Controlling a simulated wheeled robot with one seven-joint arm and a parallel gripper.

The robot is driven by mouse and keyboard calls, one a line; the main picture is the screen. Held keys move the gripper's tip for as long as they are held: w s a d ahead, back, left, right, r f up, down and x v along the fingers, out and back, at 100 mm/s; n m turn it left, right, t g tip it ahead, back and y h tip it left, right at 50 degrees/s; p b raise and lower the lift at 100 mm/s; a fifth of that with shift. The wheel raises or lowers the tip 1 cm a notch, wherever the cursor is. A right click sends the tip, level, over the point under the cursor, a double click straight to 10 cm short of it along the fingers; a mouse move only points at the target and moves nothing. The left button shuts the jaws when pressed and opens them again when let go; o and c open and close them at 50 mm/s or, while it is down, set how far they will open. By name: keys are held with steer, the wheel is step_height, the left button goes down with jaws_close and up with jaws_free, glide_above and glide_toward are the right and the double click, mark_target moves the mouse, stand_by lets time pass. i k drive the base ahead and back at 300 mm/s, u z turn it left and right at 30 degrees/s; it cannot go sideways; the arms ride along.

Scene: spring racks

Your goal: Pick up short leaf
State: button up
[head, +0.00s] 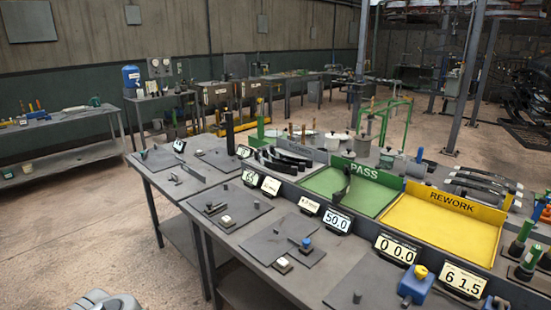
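Several dark curved leaves (283,161) lie close together at the back of the bench, left of the green tray. One dark leaf (346,184) stands out in the green PASS tray (318,184), looking upright or tilted. Longer grey leaf-like strips (475,186) lie behind the yellow REWORK tray (440,226). I cannot tell from labels which piece is the short leaf. My gripper is not in view; only a pale grey rounded part, probably mine, shows at the bottom left edge.
The grey bench (335,262) holds flat plates with small posts and several number displays (337,220). A blue block with a yellow knob (413,287) stands near the front right. A side bench (60,119) is at the far left. The floor (80,220) left of the bench is clear.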

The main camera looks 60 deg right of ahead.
mark_target(301, 166)
steer(key=z, duration=0.35)
steer(key=i, duration=2)
steer(key=z, duration=1.3)
steer(key=i, duration=0.95)
steer(key=z, duration=1.15)
